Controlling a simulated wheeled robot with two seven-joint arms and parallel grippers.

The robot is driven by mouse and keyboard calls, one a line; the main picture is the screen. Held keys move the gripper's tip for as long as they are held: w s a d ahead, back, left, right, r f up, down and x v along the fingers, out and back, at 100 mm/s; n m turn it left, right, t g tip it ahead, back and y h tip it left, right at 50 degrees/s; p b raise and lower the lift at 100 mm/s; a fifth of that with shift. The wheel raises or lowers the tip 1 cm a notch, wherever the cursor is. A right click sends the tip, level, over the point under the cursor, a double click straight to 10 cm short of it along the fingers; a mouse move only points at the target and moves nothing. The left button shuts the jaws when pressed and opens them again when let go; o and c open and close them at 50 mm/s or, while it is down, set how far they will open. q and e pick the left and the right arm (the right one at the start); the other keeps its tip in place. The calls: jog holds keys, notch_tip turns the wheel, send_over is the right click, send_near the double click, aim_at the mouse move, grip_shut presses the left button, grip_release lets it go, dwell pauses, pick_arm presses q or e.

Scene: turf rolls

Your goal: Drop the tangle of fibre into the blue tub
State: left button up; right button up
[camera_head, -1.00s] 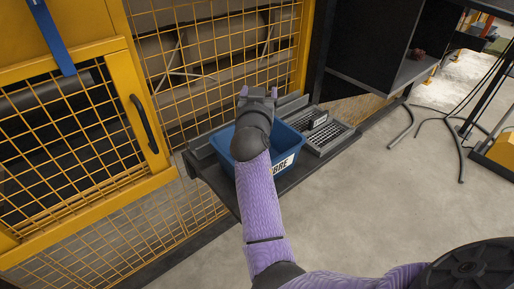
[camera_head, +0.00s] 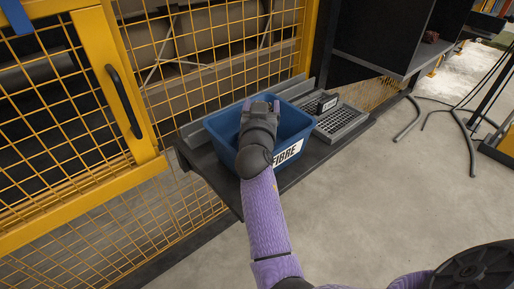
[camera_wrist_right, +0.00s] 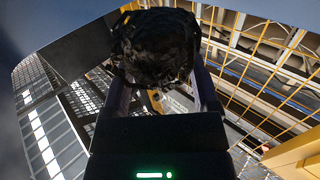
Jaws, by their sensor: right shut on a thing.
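The blue tub (camera_head: 222,126), with a white label reading FIBRE, stands on a dark shelf beside the yellow mesh guard. My right gripper (camera_head: 262,104) reaches over the tub in the head view, and my wrist covers part of the tub's inside. In the right wrist view a dark, rough clump, the tangle of fibre (camera_wrist_right: 156,46), sits between the two fingers of my right gripper (camera_wrist_right: 160,75), which is shut on it. The tangle is hidden in the head view. My left gripper is not in view.
A grey perforated tray (camera_head: 341,121) with a small dark block (camera_head: 327,104) on it sits right of the tub. The yellow guard frame (camera_head: 122,90) rises behind and left. A black cabinet (camera_head: 385,35) overhangs at upper right. Open concrete floor (camera_head: 370,200) lies in front.

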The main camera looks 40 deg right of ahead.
jog(key=o, duration=0.9)
jog(key=shift+c, duration=0.2)
jog(key=shift+o, duration=1.1)
pick_arm(q)
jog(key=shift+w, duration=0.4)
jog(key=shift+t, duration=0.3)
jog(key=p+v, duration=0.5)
jog(key=p, duration=0.1)
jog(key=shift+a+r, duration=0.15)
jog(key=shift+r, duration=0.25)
pick_arm(e)
notch_tip(320, 180, up, 10)
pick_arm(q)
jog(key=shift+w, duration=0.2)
